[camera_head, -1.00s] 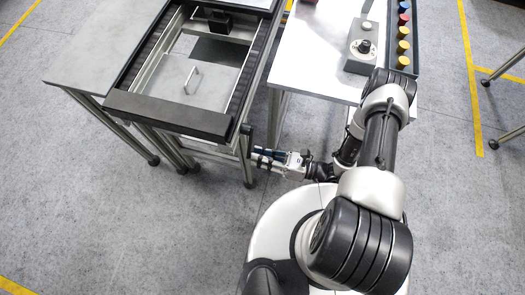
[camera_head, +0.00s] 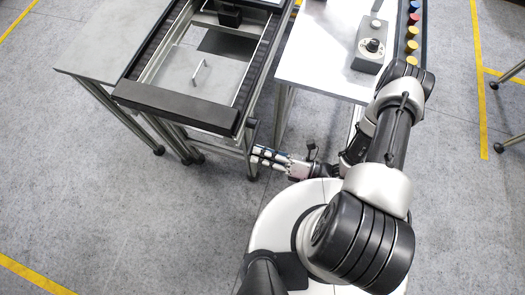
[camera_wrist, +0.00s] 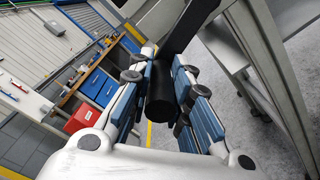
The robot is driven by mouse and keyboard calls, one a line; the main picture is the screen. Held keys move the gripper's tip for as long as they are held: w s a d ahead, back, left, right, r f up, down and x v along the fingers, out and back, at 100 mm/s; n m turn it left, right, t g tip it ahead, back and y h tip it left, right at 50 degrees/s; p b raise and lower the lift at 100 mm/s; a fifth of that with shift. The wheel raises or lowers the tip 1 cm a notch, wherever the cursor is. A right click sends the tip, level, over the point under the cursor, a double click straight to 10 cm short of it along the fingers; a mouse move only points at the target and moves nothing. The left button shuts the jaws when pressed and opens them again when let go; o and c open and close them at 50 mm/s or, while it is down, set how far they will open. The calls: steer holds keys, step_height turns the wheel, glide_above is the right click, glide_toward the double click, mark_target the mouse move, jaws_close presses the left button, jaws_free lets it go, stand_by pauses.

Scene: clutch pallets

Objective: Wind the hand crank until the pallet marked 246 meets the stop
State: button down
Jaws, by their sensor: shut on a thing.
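My gripper (camera_head: 262,156) is low beside the right side of the conveyor frame (camera_head: 175,104). In the wrist view its blue-padded fingers (camera_wrist: 170,78) are shut on the black cylindrical crank handle (camera_wrist: 161,98), one on each side. A black crank arm (camera_wrist: 190,28) runs up from the handle. In the head view the handle is hidden by the fingers. A flat grey pallet (camera_head: 180,72) with a metal loop handle lies between the conveyor rails. No number is legible on it. A black block (camera_head: 229,16) sits farther up the conveyor; I cannot tell whether it is the stop.
A white table (camera_head: 318,58) stands right of the conveyor, with a grey control box (camera_head: 370,55) and a rack of coloured knobs on it. A grey side table (camera_head: 115,45) adjoins the left. Conveyor legs are close to my gripper. Floor at lower left is clear.

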steer(key=shift+r, duration=0.2)
steer(key=c, duration=1.4)
jaws_free()
steer(key=shift+f, duration=0.1)
steer(key=shift+c, duration=0.2)
steer(key=v, duration=1.2)
